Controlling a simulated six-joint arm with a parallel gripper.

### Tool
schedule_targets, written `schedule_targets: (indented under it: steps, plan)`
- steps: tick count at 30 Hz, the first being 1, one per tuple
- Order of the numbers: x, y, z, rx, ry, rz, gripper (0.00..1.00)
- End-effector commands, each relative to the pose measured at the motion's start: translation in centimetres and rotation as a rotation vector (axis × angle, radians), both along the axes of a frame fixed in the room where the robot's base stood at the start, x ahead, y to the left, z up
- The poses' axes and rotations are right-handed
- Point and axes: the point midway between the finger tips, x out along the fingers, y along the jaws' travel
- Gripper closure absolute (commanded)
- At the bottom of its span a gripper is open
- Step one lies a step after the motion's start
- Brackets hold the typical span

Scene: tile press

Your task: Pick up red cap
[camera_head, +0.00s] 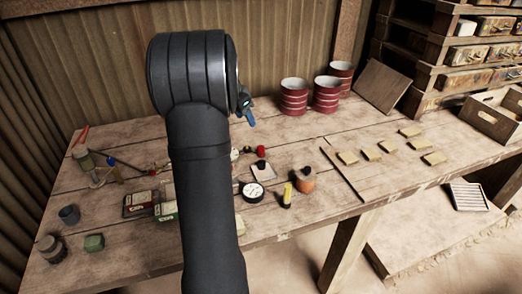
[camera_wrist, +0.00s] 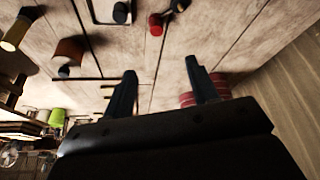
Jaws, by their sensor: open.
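A small red cap (camera_head: 262,150) stands on the wooden table, just right of my arm in the head view. In the wrist view a red cylinder (camera_wrist: 155,25), which looks like the same cap, lies near the top of the picture, beyond my fingertips. My gripper (camera_wrist: 160,67) is open, its two dark fingers apart with only bare planks between them. In the head view my gripper (camera_head: 248,110) shows partly behind the arm, above the table and up and left of the cap. The gripper and the cap are apart.
A white block with a black knob (camera_head: 262,171), a round gauge (camera_head: 253,192) and an orange pot (camera_head: 305,181) stand near the cap. Red cans (camera_head: 294,97) stand at the back. Several pale tiles (camera_head: 371,153) lie to the right. My arm hides part of the table.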

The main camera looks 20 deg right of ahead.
Motion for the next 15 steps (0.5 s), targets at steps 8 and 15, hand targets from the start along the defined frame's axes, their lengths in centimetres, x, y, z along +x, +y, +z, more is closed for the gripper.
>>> schedule_targets:
  steps: [8, 15]
  plan:
    - [0.1, -1.3, -3.4, 0.002, 0.006, -0.002, 0.47]
    - [0.9, -3.1, -8.2, 0.001, 0.006, -0.001, 0.47]
